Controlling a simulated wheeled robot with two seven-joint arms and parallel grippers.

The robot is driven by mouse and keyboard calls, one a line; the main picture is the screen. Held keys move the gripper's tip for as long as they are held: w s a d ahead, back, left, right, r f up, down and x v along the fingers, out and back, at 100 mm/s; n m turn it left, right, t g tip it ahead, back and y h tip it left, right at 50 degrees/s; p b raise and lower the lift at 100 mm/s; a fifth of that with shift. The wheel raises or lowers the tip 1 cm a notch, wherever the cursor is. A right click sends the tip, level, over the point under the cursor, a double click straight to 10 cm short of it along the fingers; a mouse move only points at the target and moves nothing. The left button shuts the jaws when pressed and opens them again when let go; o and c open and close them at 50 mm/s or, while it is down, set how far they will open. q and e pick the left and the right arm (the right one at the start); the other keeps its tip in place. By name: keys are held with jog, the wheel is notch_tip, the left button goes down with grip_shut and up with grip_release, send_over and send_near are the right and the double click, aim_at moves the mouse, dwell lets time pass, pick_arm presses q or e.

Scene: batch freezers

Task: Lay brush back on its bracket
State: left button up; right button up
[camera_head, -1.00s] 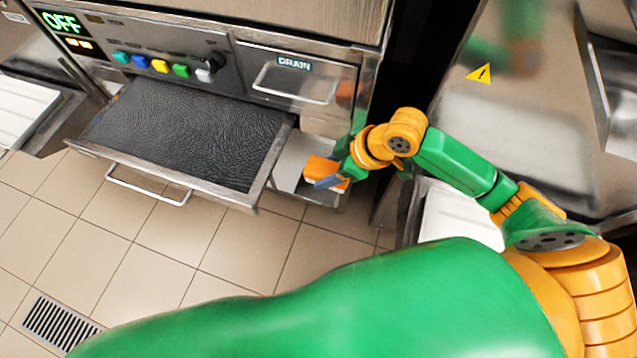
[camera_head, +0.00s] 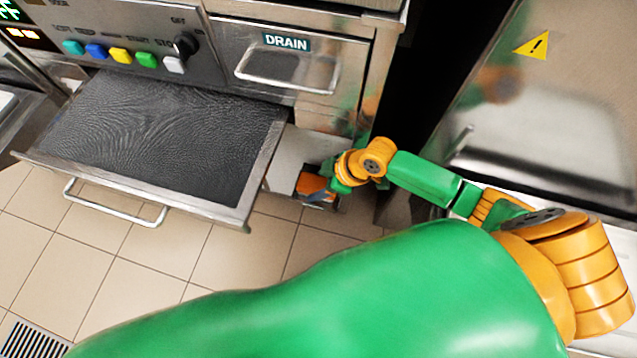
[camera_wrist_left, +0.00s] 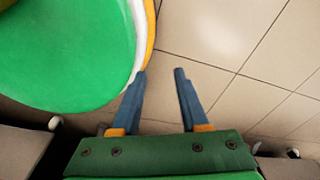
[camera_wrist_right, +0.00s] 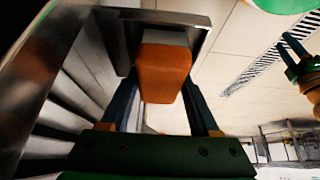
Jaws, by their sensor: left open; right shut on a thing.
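The brush (camera_head: 312,183) shows in the head view as an orange block low at the right of the open drawer. My right gripper (camera_head: 322,196) is around it, with its blue fingers partly hidden. In the right wrist view the brush (camera_wrist_right: 165,72) sits between the fingers, which are shut on it. A grey metal frame with an edge (camera_wrist_right: 205,42) lies just beyond the brush's far end. I cannot tell whether this is the bracket or whether the brush touches it. My left gripper (camera_wrist_left: 160,74) is open and empty in the left wrist view, above floor tiles.
An open drawer with a dark textured surface and front rim (camera_head: 135,192) juts out left of the brush. The closed DRAIN drawer (camera_head: 285,65) is above. A steel cabinet (camera_head: 560,110) stands at right. The tiled floor (camera_head: 170,260) in front is clear, with a grate (camera_head: 30,342).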

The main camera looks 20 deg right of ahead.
jog(key=shift+f, duration=0.1)
jog(key=o, duration=1.3)
jog(key=shift+r, duration=0.25)
jog(key=p+v, duration=0.4)
jog(key=v, duration=0.8)
jog(key=shift+f, duration=0.1)
